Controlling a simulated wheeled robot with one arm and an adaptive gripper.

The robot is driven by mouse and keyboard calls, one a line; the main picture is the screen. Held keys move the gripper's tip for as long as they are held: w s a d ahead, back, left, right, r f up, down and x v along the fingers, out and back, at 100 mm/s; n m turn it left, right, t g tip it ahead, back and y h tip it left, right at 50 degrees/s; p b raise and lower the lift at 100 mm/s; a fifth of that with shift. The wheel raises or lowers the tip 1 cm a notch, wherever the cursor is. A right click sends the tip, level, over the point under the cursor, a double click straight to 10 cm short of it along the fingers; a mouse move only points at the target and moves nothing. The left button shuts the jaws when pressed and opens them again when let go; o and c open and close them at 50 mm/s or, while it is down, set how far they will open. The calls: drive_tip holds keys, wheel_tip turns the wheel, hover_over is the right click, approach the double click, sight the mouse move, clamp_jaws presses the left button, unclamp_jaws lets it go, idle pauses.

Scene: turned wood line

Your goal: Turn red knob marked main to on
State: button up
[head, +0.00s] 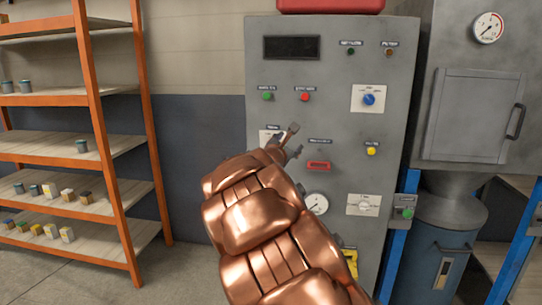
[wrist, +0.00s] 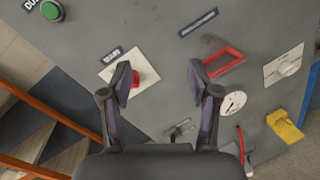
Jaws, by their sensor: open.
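The red knob (wrist: 145,77) sits on a white plate (wrist: 112,73) on the grey control panel in the wrist view, with a small dark label (wrist: 112,54) above the plate, too blurred to read. My gripper (wrist: 160,77) is open and empty in front of the panel. Its left finger overlaps the knob's left side in the picture; the right finger is well to the right of it. Contact cannot be told. In the head view my gripper (head: 292,142) is at the panel's left part, over the white plate (head: 266,134), and the knob is hidden.
An orange-framed shelf (head: 102,140) stands left.

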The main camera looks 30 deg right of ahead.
drive_tip(key=w+a+f+n+t+y+b, duration=0.1)
drive_tip(key=w+a+f+n+t+y, duration=0.2)
drive_tip(key=w+f+n, duration=0.35)
drive_tip(key=shift+r+p+x, duration=0.3)
drive_tip(key=shift+p+x, duration=0.1)
drive_tip(key=shift+x, duration=1.1)
drive_tip(key=shift+r+p+x, duration=0.25)
drive_tip(key=shift+p+x, duration=0.1)
drive_tip(key=shift+x, duration=1.15)
drive_tip(key=shift+r+p+x, duration=0.3)
drive_tip(key=shift+p+x, duration=0.1)
drive_tip(key=shift+x, duration=1.1)
drive_tip(key=shift+w+a, duration=0.1)
drive_tip(key=shift+w, duration=0.05)
drive_tip(key=c, duration=1.1)
